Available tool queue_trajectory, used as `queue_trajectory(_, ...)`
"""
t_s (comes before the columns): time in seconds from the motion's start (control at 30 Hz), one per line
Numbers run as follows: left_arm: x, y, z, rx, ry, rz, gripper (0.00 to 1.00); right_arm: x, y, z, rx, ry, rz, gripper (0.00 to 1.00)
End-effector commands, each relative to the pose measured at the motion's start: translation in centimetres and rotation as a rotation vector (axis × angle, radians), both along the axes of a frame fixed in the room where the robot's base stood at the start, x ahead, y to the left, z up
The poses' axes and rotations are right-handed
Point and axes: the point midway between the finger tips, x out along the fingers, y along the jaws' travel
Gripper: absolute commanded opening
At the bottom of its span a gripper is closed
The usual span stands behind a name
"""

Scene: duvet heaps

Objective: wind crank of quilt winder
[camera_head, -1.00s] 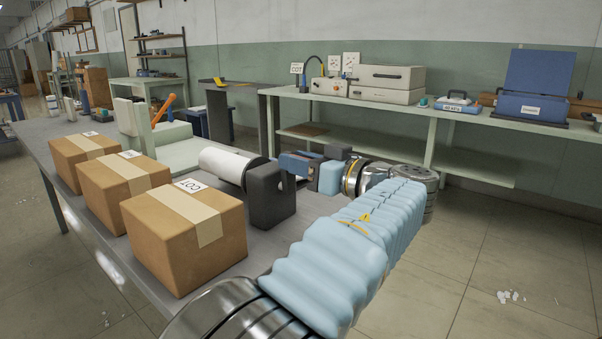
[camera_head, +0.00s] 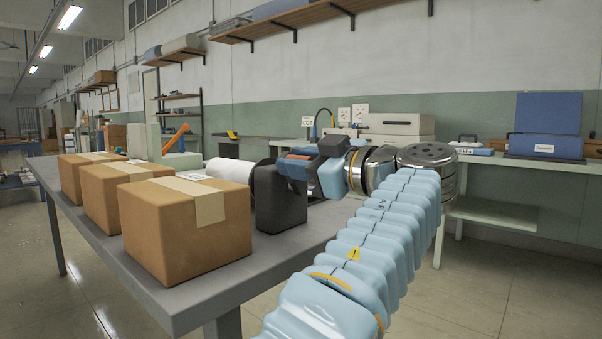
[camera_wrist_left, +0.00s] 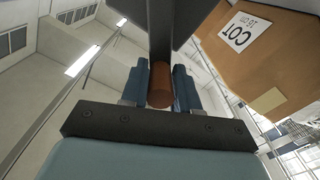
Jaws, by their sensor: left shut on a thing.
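The quilt winder has a white roll (camera_head: 232,170) lying across the table and a dark end block (camera_head: 280,199) at its right end. In the left wrist view, an orange-brown crank handle (camera_wrist_left: 160,86) sits between the blue fingers of my left gripper (camera_wrist_left: 160,98), below a dark crank arm (camera_wrist_left: 162,30). In the head view, my left gripper (camera_head: 298,163) is shut at the crank beside the end block. The handle is mostly hidden there by the fingers. My right gripper is not in view.
Several cardboard boxes, the nearest one (camera_head: 187,228) large, line the front of the grey table (camera_head: 190,302). An orange lever (camera_head: 176,138) stands behind. A back bench (camera_head: 490,213) holds cream cases (camera_head: 396,125) and a blue case (camera_head: 545,146). The floor at right is clear.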

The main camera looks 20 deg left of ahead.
Motion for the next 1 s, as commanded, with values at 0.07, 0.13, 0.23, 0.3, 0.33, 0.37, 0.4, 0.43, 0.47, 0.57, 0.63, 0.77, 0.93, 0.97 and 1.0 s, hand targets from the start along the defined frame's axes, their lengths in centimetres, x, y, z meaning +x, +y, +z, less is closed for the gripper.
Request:
queue_trajectory(0.07, 0.0, -0.1, -0.5, -0.005, 0.008, 0.005, 0.0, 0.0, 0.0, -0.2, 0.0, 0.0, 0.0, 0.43)
queue_trajectory(0.13, -0.1, -0.1, -0.4, -0.007, 0.008, 0.005, 0.0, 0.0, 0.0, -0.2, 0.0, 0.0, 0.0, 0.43)
queue_trajectory(0.23, 0.0, -0.1, -0.4, -0.006, 0.009, 0.005, 0.0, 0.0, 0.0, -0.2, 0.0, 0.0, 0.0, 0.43)
queue_trajectory(0.3, 0.0, -0.1, -0.4, -0.006, 0.009, 0.005, 0.0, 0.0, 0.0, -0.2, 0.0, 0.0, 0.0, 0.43)
queue_trajectory(0.33, 0.0, -0.1, -0.4, -0.006, 0.009, 0.005, 0.0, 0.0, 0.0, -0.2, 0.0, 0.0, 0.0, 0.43)
queue_trajectory(0.37, 0.0, -0.1, -0.4, -0.006, 0.009, 0.005, 0.0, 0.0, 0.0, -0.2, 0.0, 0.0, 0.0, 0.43)
queue_trajectory(0.4, 0.0, -0.1, -0.5, -0.006, 0.01, 0.005, 0.35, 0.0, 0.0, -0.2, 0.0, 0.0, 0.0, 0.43)
queue_trajectory(0.43, 0.0, -0.1, -0.5, -0.006, 0.01, 0.005, 0.39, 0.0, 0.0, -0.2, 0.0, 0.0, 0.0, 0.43)
queue_trajectory(0.47, 0.0, -0.1, -0.4, -0.006, 0.009, 0.005, 0.44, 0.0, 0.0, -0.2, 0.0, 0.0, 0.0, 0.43)
queue_trajectory(0.57, 0.0, -0.1, -0.3, -0.004, 0.006, 0.004, 0.51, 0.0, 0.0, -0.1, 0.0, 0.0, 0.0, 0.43)
queue_trajectory(0.63, 0.0, 0.0, -0.3, -0.005, 0.004, 0.003, 0.51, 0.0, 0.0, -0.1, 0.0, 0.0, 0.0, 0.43)
queue_trajectory(0.77, 0.0, -0.1, -0.2, -0.004, 0.002, 0.002, 0.51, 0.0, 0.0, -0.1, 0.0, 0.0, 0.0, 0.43)
queue_trajectory(0.93, -0.5, -1.3, -0.1, -0.002, 0.001, 0.0, 0.51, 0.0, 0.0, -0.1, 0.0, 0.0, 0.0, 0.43)
queue_trajectory(0.97, -0.6, -1.8, -0.1, -0.002, 0.0, -0.001, 0.51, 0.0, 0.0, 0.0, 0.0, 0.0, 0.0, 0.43)
queue_trajectory(1.0, -0.9, -2.6, -0.1, -0.002, 0.001, -0.001, 0.51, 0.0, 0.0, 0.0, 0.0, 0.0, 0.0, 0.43)
